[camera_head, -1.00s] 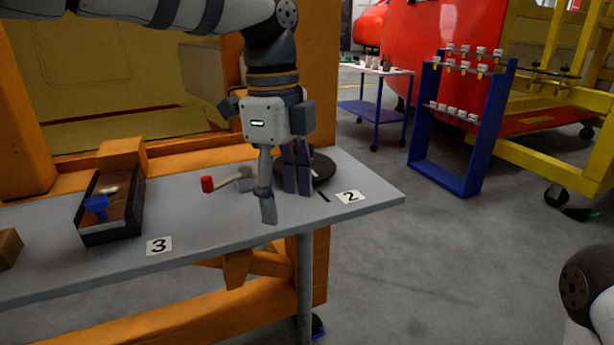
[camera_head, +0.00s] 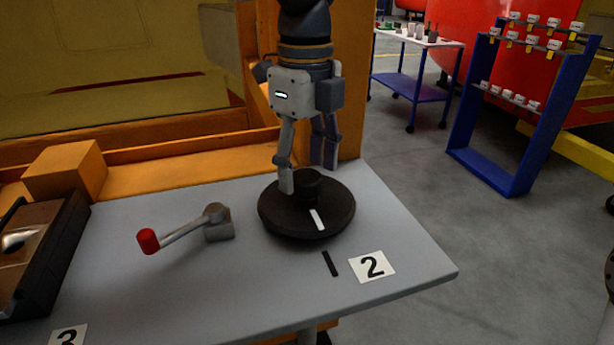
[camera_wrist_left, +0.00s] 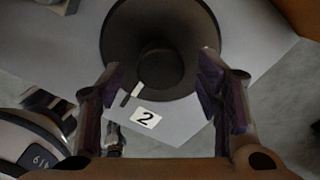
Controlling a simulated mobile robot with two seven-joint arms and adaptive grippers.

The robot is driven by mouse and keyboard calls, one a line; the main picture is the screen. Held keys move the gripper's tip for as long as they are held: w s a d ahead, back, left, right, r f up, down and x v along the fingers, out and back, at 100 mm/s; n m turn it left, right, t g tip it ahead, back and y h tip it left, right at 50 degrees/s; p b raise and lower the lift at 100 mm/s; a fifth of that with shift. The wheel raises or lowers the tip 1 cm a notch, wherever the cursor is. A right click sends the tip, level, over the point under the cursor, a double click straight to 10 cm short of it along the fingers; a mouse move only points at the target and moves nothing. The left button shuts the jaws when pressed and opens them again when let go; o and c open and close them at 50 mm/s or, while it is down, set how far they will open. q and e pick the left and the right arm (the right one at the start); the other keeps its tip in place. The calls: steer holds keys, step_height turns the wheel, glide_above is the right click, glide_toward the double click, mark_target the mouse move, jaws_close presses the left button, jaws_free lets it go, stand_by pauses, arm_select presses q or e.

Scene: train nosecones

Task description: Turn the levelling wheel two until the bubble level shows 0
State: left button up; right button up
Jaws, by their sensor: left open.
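The levelling wheel two is a black disc (camera_head: 285,222) with a raised hub and a white mark, lying on the grey table beside the card "2" (camera_head: 371,267). A black line on the table sits near the white mark, a little apart from it. My left gripper (camera_head: 306,178) points down over the wheel with its fingers apart near the hub; I cannot tell whether they touch it. In the left wrist view the wheel (camera_wrist_left: 120,40) lies between and beyond the open fingers (camera_wrist_left: 172,95). I cannot make out a bubble level. My right gripper is not in view.
A lever with a red knob (camera_head: 148,240) stands left of the wheel. A dark tray (camera_head: 70,262) and an orange block (camera_head: 64,170) are further left. The table's right edge is close to the card. A blue rack (camera_head: 540,135) and trolley (camera_head: 405,84) stand behind right.

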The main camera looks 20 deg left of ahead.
mark_target(306, 176)
arm_select(q)
steer(key=shift+f, duration=1.55)
steer(key=shift+c, duration=0.5)
jaws_close()
